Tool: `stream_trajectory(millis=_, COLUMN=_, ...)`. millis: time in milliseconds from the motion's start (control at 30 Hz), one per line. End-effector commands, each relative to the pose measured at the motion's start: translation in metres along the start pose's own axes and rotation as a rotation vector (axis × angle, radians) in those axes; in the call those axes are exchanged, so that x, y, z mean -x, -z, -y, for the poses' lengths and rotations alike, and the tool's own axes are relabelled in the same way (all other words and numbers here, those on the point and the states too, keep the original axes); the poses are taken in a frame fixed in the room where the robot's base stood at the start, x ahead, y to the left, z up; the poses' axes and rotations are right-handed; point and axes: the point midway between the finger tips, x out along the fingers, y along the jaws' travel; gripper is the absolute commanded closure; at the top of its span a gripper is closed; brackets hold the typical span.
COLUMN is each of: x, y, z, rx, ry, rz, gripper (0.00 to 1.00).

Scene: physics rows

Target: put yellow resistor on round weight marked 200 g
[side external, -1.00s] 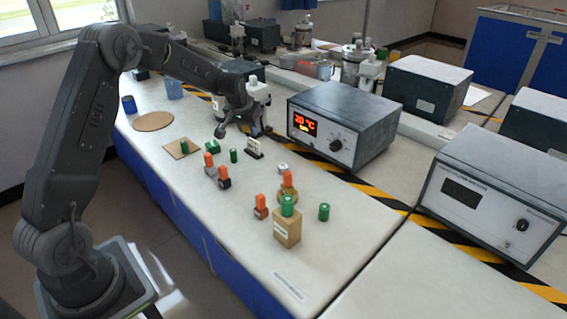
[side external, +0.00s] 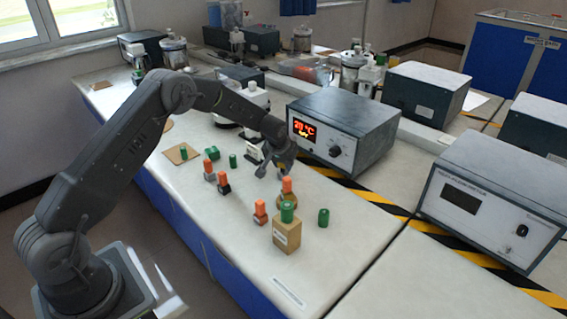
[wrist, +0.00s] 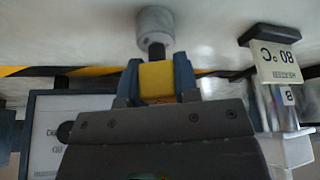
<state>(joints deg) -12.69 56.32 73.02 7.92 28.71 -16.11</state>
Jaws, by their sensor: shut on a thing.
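My gripper (side external: 275,169) is shut on the yellow resistor (wrist: 157,80), whose yellow body shows between the two fingers in the wrist view. A pale grey round weight (wrist: 155,27) is just beyond the fingertips in the wrist view. A dark piece lies between the weight and the yellow body; I cannot tell which it belongs to, or whether they touch. No 200 g mark is legible. In the side view my gripper is low over the bench, in front of the display box, and hides the weight's spot.
Orange-topped pieces (side external: 287,186), a wooden block (side external: 286,234) with a green cylinder on top, and another green cylinder (side external: 323,217) stand nearby.

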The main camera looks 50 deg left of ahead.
Motion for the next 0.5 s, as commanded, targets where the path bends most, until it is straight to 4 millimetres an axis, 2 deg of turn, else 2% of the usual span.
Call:
stream_trajectory(millis=367, x=-0.0039, y=-0.0009, z=0.0003, rx=0.001, ry=0.000, rz=-0.002, gripper=0.94)
stream_trajectory(millis=400, x=-0.0037, y=-0.0008, z=0.0003, rx=0.001, ry=0.000, rz=-0.003, gripper=0.68)
stream_trajectory(millis=500, x=-0.0036, y=-0.0008, z=0.0003, rx=0.001, ry=0.000, rz=-0.002, gripper=0.58)
